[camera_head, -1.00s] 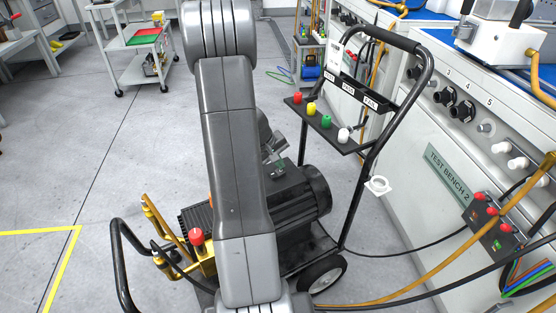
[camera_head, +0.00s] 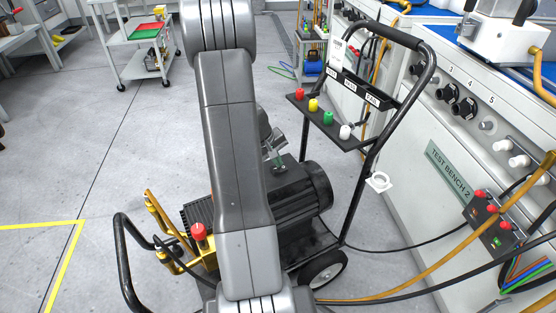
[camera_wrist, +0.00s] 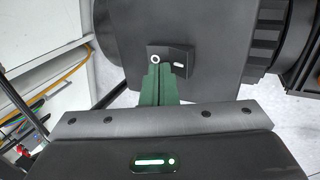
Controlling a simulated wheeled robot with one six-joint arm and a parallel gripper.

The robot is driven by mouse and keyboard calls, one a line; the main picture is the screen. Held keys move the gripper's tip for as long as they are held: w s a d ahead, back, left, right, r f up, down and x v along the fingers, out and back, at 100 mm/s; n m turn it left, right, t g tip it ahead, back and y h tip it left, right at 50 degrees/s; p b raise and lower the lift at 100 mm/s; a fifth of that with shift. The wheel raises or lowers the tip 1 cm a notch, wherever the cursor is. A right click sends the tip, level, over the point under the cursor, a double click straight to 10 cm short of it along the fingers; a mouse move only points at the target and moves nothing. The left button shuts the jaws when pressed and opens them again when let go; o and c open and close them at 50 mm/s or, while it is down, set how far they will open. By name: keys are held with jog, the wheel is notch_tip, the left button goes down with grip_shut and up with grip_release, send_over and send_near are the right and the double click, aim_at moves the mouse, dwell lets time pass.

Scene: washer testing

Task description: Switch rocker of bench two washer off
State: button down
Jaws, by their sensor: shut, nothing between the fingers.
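The bench two washer (camera_head: 305,200) is a black, ribbed motor unit on a wheeled cart beside the bench marked TEST BENCH 2 (camera_head: 451,172). In the wrist view, a dark rocker (camera_wrist: 169,56) with a white ring on its left and a white bar on its right sits on the washer's black housing (camera_wrist: 215,50). My gripper (camera_wrist: 159,69) is shut and empty. Its green fingertips are at the rocker's near edge, below the ring mark; I cannot tell whether they touch it. In the head view my gripper (camera_head: 279,161) is just above the washer's top, partly behind my arm.
The cart's black handle (camera_head: 427,75) rises at the right, with a shelf of coloured nozzles (camera_head: 328,119). A red knob (camera_head: 198,230) stands at the left. Hoses (camera_head: 420,275) run to the bench. Open floor (camera_head: 60,140) lies at the left.

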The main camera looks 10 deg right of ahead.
notch_tip(320, 180, up, 14)
jog(key=p, duration=0.6)
jog(key=shift+s+a, duration=0.15)
jog(key=shift+a, duration=0.2)
jog(key=b, duration=0.4)
send_over(275, 167)
jog(key=f, duration=1)
jog(key=shift+d+f, duration=0.2)
jog(key=b, duration=0.2)
jog(key=shift+s+a+f+h+b, duration=0.1)
jog(key=shift+a+f+h+b, duration=0.1)
jog(key=shift+h+b, duration=0.1)
jog(key=p+v, duration=0.2)
jog(key=v, duration=0.4)
jog(key=shift+r+p, duration=0.3)
jog(key=shift+r, duration=0.1)
jog(key=shift+s+f, duration=0.1)
jog(key=shift+f, duration=0.05)
